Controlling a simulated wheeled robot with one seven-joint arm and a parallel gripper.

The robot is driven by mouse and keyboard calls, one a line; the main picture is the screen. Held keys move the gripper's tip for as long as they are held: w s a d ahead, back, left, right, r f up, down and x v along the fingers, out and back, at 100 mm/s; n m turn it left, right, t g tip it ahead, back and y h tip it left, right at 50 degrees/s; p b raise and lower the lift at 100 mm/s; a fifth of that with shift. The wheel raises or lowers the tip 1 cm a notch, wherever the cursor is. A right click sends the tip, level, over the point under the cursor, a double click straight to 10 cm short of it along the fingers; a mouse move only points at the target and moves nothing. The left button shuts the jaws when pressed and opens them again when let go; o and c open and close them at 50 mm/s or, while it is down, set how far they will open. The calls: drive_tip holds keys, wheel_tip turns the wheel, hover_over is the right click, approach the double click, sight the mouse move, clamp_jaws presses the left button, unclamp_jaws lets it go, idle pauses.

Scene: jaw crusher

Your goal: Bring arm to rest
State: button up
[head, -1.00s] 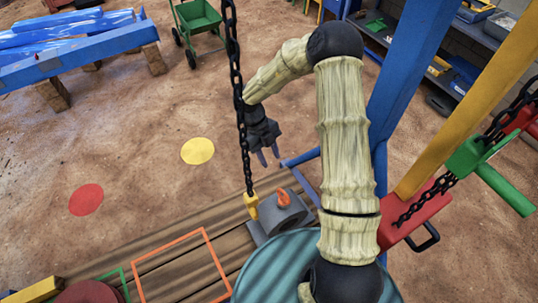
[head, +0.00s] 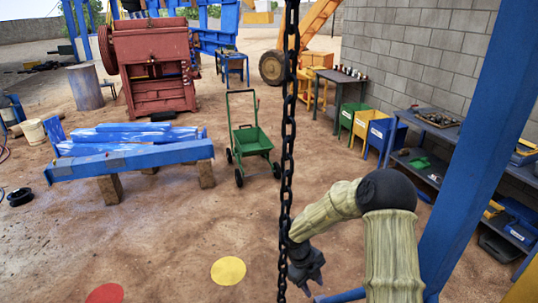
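My arm (head: 393,250), pale and ribbed with a dark elbow, rises at the lower right of the head view and bends over to the left. My gripper (head: 308,272) is dark and hangs at its end, just right of the hanging chain. It seems to hold nothing, but its fingertips are too small and dark to tell whether they are apart. I cannot tell whether it touches the chain.
A black chain (head: 287,150) hangs in front of me. A blue post (head: 478,150) stands close on the right. A green cart (head: 250,138), blue beams on blocks (head: 130,160) and a red crusher (head: 153,65) stand farther off. Open dirt with a yellow disc (head: 228,271) lies left.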

drive_tip(key=w+a+r+n+t+y, duration=0.1)
drive_tip(key=w+r+n+t+y, duration=0.25)
drive_tip(key=r+n+t, duration=0.8)
drive_tip(key=s+d+r+n+g, duration=0.1)
drive_tip(key=s+n+g, duration=0.3)
drive_tip(key=s+n, duration=0.4)
drive_tip(key=s+d+r+n+g, duration=0.1)
drive_tip(key=s+r+n+g, duration=0.1)
drive_tip(key=s+n, duration=0.7)
drive_tip(key=s+g, duration=0.1)
drive_tip(key=s, duration=0.2)
drive_tip(key=shift+s+d+r+g, duration=0.15)
drive_tip(key=shift+d+r+g, duration=0.2)
